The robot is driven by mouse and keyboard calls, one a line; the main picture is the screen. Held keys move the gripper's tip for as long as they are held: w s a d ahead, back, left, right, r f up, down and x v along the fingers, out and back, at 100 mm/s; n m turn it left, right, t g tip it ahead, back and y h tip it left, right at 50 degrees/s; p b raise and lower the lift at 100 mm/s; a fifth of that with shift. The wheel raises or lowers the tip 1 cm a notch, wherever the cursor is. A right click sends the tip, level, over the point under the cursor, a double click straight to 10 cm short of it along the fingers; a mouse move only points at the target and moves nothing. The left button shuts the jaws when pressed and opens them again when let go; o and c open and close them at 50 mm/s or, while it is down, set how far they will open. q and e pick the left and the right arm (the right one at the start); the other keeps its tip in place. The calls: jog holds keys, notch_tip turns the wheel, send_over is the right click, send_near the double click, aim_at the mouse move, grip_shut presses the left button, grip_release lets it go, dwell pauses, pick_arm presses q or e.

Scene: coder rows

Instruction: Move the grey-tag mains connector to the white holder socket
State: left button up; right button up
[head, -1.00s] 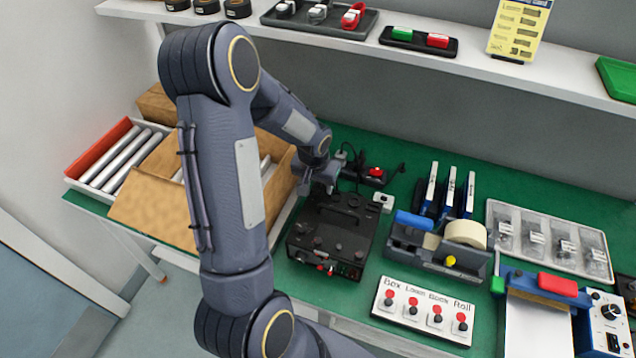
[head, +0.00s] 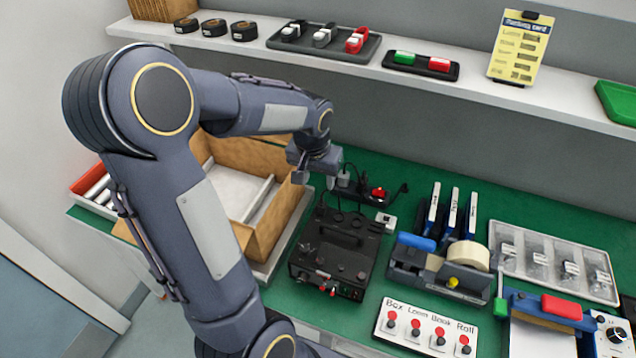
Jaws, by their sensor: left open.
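A black power strip (head: 362,194) with a red switch lies at the back of the green bench. A grey plug, apparently the grey-tag mains connector (head: 344,178), stands at its left end, with dark cable around it. A small white block, apparently the white holder socket (head: 386,222), sits just in front of the strip, beside the black device. My left gripper (head: 317,178) is open, pointing down, just left of the grey plug and above the black device's back edge. It appears empty and apart from the plug. My right gripper is not in view.
The black device (head: 334,252) stands in front of the strip. An open cardboard box (head: 275,222) is left of it. A tape dispenser (head: 440,268), a switch panel (head: 428,330) and a clear tray (head: 553,262) fill the right. A shelf (head: 480,91) hangs above the back.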

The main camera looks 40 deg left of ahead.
pick_arm(q)
jog(key=s+d+r+m+t+h, duration=0.1)
jog(key=s+d+r+h, duration=0.1)
jog(key=s+d, duration=0.5)
jog(key=s+d+r+m+t+h, duration=0.1)
jog(key=s+d+r, duration=0.3)
jog(key=s+d, duration=0.4)
jog(key=shift+s+d+r+t+h, duration=0.2)
jog(key=shift+s+t+h, duration=0.45)
jog(key=shift+s, duration=0.6)
jog(key=shift+a, duration=0.1)
jog(key=shift+c, duration=0.3)
